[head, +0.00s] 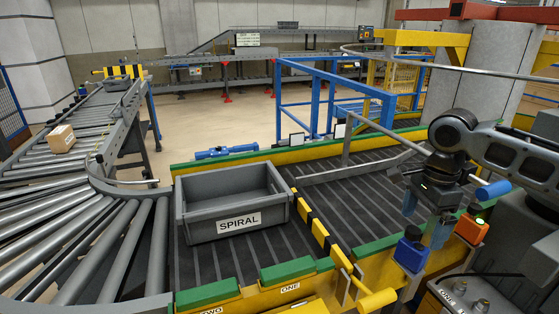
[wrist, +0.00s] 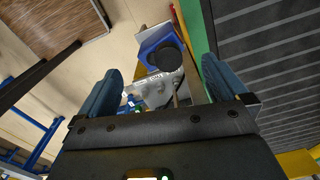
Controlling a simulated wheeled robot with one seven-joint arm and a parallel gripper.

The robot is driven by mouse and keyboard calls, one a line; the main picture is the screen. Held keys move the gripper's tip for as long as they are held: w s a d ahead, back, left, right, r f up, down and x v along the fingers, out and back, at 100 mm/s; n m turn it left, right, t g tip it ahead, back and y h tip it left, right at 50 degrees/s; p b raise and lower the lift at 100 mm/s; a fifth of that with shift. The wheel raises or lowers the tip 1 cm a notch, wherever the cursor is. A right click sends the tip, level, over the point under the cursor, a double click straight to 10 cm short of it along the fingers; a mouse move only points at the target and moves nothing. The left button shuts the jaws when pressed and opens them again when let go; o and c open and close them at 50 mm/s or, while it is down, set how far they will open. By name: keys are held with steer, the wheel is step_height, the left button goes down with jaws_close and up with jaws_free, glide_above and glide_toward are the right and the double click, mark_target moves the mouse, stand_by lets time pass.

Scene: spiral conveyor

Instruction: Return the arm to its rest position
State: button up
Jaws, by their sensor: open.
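My gripper (head: 424,222) is at the right of the head view, pointing down beside the right end of the dark belt conveyor. Its two blue fingers are apart, and nothing shows held between them. The wrist view also shows my gripper (wrist: 163,92) open, with a blue and grey fixture (wrist: 160,65) visible beyond the fingers. My arm reaches in from the right edge of the head view.
A grey bin labelled SPIRAL (head: 205,229) sits apparently empty on the belt conveyor (head: 365,196). A small carton (head: 62,139) rests on the roller conveyor (head: 75,232). Blue railings (head: 282,105) and a grey column (head: 478,88) stand behind. Open floor (head: 220,112) lies at the back.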

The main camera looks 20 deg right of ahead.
steer(key=w+a+n+t+y, duration=0.3)
steer(key=w+a, duration=0.1)
steer(key=a, duration=0.8)
steer(key=w+a+n+t+y, duration=0.2)
steer(key=w+a+y, duration=0.15)
steer(key=a, duration=0.85)
steer(key=s+a+r+n+t+y, duration=0.15)
steer(key=a+t, duration=0.25)
steer(key=a, duration=0.4)
steer(key=s+a+r+n+t+y, duration=0.1)
steer(key=a+r+t+y, duration=0.15)
steer(key=a, duration=0.55)
steer(key=s+d+f+n+t+h+b, duration=0.15)
steer(key=s+d+f+h, duration=0.3)
steer(key=s, duration=0.75)
steer(key=s+d+f+t+h, duration=0.25)
steer(key=s+f+h, duration=0.3)
steer(key=s, duration=0.65)
steer(key=s+d+r+n, duration=0.1)
steer(key=s+d+n, duration=0.4)
steer(key=s, duration=0.4)
steer(key=s+d+r+n, duration=0.2)
steer(key=s+d+n, duration=0.3)
steer(key=s, duration=0.4)
steer(key=shift+s+r+n+g, duration=0.15)
steer(key=shift+n+g, duration=0.2)
steer(key=shift+n, duration=0.15)
